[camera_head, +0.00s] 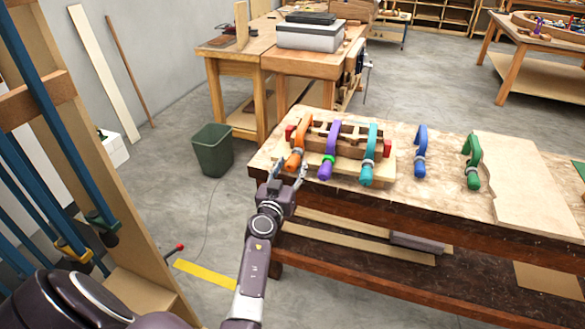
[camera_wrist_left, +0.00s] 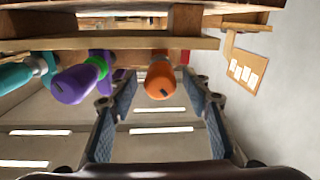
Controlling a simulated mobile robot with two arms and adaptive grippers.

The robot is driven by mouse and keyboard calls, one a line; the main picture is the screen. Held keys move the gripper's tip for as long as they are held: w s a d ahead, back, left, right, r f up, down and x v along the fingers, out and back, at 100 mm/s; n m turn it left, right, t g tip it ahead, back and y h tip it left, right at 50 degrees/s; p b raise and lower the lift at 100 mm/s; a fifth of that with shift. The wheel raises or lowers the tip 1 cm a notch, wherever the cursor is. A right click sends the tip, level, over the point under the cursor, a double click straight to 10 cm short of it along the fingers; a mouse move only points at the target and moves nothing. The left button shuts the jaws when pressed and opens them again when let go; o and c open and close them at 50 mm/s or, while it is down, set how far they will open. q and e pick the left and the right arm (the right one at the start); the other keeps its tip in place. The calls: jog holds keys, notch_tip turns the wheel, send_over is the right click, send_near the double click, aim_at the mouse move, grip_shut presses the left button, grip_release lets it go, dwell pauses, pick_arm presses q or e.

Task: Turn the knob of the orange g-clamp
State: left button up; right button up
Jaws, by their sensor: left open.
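The orange g-clamp (camera_head: 298,152) is on the wooden bending form (camera_head: 345,140) at the left end of the workbench. Its orange knob (camera_wrist_left: 160,78) points toward the left wrist camera and sits between the two fingers. My left gripper (camera_head: 288,174) is open at the bench's front left edge, just below the orange clamp. In the left wrist view the open gripper (camera_wrist_left: 160,125) has one blue-padded finger on each side of the knob, with gaps visible. I cannot tell whether either finger touches it. My right gripper is in neither view.
A purple clamp (camera_head: 328,150) stands close beside the orange one, its knob (camera_wrist_left: 85,82) near the left finger in the wrist view. A teal clamp (camera_head: 369,155) follows. Blue (camera_head: 421,150) and green (camera_head: 472,162) clamps lie farther right. A bin (camera_head: 212,150) stands on the floor at left.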

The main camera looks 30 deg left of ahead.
pick_arm(q)
jog(key=shift+w+a, duration=0.2)
jog(key=shift+w, duration=0.35)
jog(key=c, duration=1.2)
jog(key=shift+o, duration=0.2)
jog(key=shift+m, duration=0.3)
